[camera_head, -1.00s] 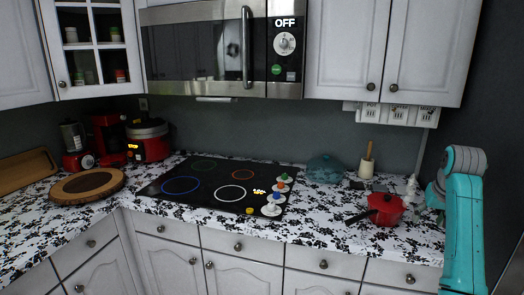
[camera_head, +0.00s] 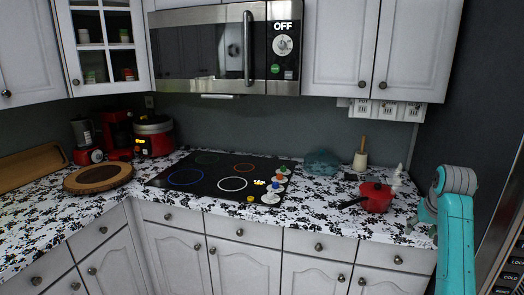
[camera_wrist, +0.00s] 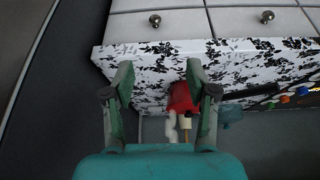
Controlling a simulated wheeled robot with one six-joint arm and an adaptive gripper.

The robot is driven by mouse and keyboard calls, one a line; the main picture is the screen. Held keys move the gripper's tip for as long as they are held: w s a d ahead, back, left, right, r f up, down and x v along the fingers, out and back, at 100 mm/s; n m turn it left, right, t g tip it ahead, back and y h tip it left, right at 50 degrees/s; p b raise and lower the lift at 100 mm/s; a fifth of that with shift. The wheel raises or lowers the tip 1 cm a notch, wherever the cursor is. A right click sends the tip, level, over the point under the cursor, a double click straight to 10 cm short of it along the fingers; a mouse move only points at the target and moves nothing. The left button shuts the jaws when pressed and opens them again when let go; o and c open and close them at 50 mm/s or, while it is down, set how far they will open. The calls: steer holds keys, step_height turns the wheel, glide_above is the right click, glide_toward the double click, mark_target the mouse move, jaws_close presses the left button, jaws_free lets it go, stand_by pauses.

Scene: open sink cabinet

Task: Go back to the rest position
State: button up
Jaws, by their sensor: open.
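My gripper (camera_wrist: 158,68) shows in the wrist view with its two fingers spread wide apart. Nothing is held between them. The wrist view looks upside down at the counter, with a red pot (camera_wrist: 183,98) beyond the right finger and partly covered by it. In the head view my teal arm is folded upright at the right edge, in front of the counter's right end. The gripper's fingertips are hard to make out there. The same red pot (camera_head: 376,196) stands on the counter to the left of my arm.
The patterned counter (camera_head: 330,215) holds a black cooktop (camera_head: 215,180), a blue-green pot (camera_head: 322,162), a utensil crock (camera_head: 361,161), and a round wooden board (camera_head: 98,178). A microwave (camera_head: 200,45) hangs above. An appliance panel (camera_head: 514,265) stands at the far right.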

steer(key=s+a+f+t, duration=0.1)
steer(key=s+a+f, duration=0.15)
steer(key=f, duration=0.55)
steer(key=s+a+f, duration=0.2)
steer(key=a+f, duration=0.1)
steer(key=f, duration=0.4)
steer(key=s+a+f+t, duration=0.1)
steer(key=s+a+f, duration=0.15)
steer(key=f, duration=0.55)
steer(key=s+a+f+n+t, duration=0.1)
steer(key=s+a+f, duration=0.45)
steer(key=s, duration=0.25)
steer(key=s+a+f+n+t, duration=0.1)
steer(key=s+a+f+t, duration=0.1)
steer(key=s+a+f, duration=0.5)
steer(key=s+a+r+t, duration=0.1)
steer(key=s+a+r, duration=0.1)
steer(key=s, duration=0.9)
steer(key=s+a+r+t, duration=0.1)
steer(key=s+a+t, duration=0.15)
steer(key=s, duration=0.85)
steer(key=s+a+r+n+t+y, duration=0.1)
steer(key=s+a+r, duration=0.2)
steer(key=s+r, duration=1.2)
steer(key=shift+s+r+n+t, duration=0.3)
steer(key=shift+s+r+t, duration=0.05)
steer(key=shift+r, duration=0.15)
